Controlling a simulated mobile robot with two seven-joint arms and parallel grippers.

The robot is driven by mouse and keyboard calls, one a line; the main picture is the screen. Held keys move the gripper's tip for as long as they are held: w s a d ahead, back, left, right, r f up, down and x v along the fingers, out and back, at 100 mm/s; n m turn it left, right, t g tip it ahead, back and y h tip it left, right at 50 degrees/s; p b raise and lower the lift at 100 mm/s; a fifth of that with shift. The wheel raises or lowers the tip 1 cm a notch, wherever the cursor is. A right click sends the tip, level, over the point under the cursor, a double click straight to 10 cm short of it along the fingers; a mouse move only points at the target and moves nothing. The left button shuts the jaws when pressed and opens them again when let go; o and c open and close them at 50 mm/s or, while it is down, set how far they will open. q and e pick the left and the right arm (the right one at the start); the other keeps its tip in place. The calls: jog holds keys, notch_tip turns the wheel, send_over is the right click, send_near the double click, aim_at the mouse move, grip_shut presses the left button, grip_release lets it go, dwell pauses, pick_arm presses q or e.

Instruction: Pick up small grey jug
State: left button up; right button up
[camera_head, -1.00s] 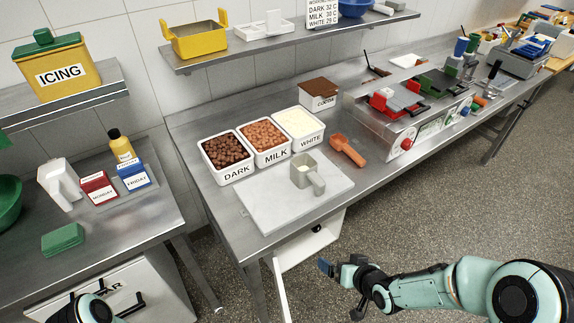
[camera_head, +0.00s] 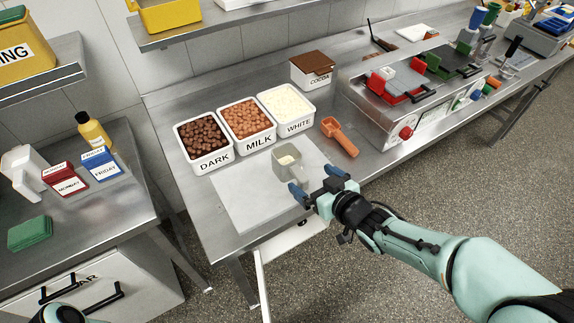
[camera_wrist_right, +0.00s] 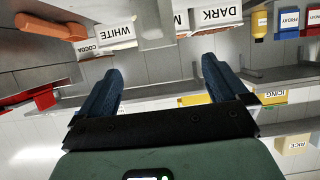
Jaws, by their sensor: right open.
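The small grey jug (camera_head: 290,166) stands upright on the pale marble slab (camera_head: 238,200), with some light contents showing inside. My right gripper (camera_head: 316,182) is open and empty just to the front right of the jug, its blue fingers pointing toward it. The jug's handle is partly hidden near the fingers. In the right wrist view, the jug (camera_wrist_right: 155,22) shows at the top, beyond the gap between the two open fingers (camera_wrist_right: 160,84). My left gripper is not in view.
Tubs labelled DARK (camera_head: 203,150), MILK (camera_head: 246,127) and WHITE (camera_head: 288,108) stand behind the slab. An orange scoop (camera_head: 341,138) lies right of the jug. A steel machine (camera_head: 410,105) stands farther right. The slab's front left part is clear.

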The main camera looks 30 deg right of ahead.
aim_at(293, 162)
jog(key=p+x, duration=0.3)
jog(key=x, duration=0.1)
jog(key=shift+w+p, duration=0.3)
jog(key=shift+w, duration=0.05)
jog(key=shift+x, duration=1.15)
jog(key=shift+w+f, duration=0.35)
jog(key=shift+w, duration=0.1)
jog(key=x, duration=0.4)
jog(key=shift+w+d, duration=0.2)
jog(key=shift+w, duration=0.1)
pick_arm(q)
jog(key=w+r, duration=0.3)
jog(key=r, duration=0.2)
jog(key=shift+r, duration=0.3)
pick_arm(e)
jog(key=c, duration=1.1)
